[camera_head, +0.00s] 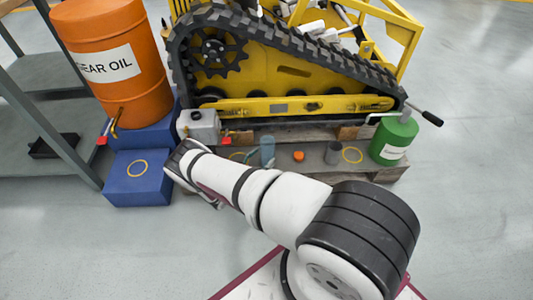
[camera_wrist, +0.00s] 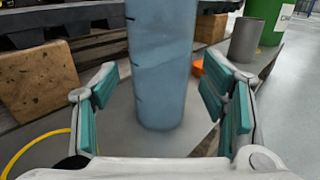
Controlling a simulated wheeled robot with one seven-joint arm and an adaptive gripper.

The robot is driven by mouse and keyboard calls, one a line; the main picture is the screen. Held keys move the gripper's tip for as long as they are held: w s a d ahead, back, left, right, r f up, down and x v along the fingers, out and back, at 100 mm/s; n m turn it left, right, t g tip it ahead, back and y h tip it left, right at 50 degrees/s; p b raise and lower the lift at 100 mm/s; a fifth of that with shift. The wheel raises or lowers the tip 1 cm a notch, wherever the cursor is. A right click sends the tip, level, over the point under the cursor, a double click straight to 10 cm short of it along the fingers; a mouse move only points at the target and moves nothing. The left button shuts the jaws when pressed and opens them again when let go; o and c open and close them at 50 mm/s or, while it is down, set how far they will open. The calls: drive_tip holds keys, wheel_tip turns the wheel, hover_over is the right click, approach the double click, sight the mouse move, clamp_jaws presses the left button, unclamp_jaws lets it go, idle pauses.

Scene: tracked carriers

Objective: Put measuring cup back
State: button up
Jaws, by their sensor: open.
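The measuring cup (camera_head: 267,151) is a tall blue-grey cylinder standing upright on the grey pallet top (camera_head: 315,165), in front of the yellow tracked carrier. In the wrist view the cup (camera_wrist: 161,70) stands just ahead, between the lines of the two fingers, with dark marks down its left side. Its top is cut off there. In the head view my arm reaches up-left, and I cannot make out the fingertips.
A yellow ring (camera_head: 237,156) is left of the cup; another ring (camera_head: 353,154) is farther right. An orange cap (camera_head: 298,156), a dark grey cylinder (camera_head: 333,153) and a green can (camera_head: 395,140) stand to the right. A grey container (camera_head: 198,125) and blue step (camera_head: 138,182) are left.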

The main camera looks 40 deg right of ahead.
drive_tip(key=s+a+p, duration=0.1)
drive_tip(key=a, duration=0.7)
drive_tip(key=shift+s+a, duration=0.15)
drive_tip(key=shift+s, duration=0.2)
